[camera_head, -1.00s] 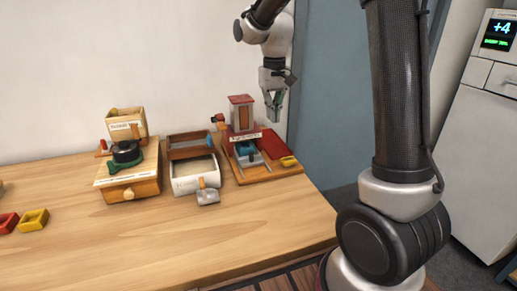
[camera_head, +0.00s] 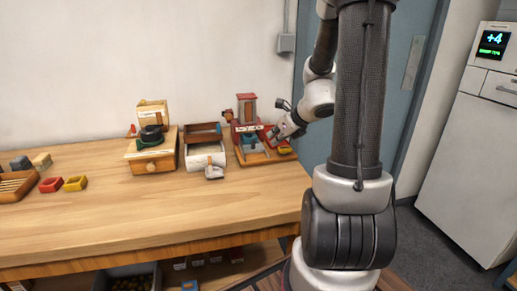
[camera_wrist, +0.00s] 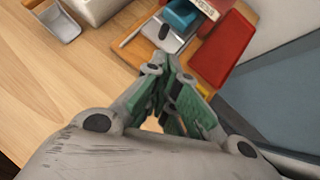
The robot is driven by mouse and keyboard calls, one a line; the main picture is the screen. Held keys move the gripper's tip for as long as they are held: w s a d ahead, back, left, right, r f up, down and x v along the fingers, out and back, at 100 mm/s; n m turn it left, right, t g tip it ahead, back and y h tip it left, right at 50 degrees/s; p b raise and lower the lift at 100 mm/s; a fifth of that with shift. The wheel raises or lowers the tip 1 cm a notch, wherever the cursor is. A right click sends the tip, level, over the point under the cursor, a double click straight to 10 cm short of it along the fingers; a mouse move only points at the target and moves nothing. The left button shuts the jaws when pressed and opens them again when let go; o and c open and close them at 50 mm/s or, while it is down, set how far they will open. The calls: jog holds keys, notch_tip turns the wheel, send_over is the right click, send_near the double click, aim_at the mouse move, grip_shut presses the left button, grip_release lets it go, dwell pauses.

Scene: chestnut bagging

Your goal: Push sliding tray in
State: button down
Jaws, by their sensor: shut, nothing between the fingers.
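The sliding tray (camera_wrist: 163,40) is a grey metal plate with a dark knob, at the red press station (camera_head: 246,107) on the right of the table. A blue block (camera_wrist: 184,14) sits at its far end; it also shows in the head view (camera_head: 249,140). My gripper (camera_wrist: 172,62) is shut and empty. Its fingertips point at the station, near the tray's front end. In the head view my gripper (camera_head: 271,134) is over the station's right side. I cannot tell whether the fingertips touch the tray.
A red panel (camera_wrist: 224,50) lies right of the tray. A grey scoop (camera_head: 214,172) lies before the white bin (camera_head: 205,155) to the left. A wooden drawer box (camera_head: 152,160) stands further left. The front of the table is clear.

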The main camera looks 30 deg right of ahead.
aim_at(259, 148)
jog(key=x, duration=0.9)
jog(key=shift+w+f, duration=0.25)
jog(key=shift+w, duration=0.05)
jog(key=shift+w, duration=0.1)
jog(key=w, duration=0.1)
jog(key=w+d, duration=0.1)
jog(key=w, duration=0.1)
jog(key=shift+w, duration=0.2)
jog(key=shift+r, duration=0.15)
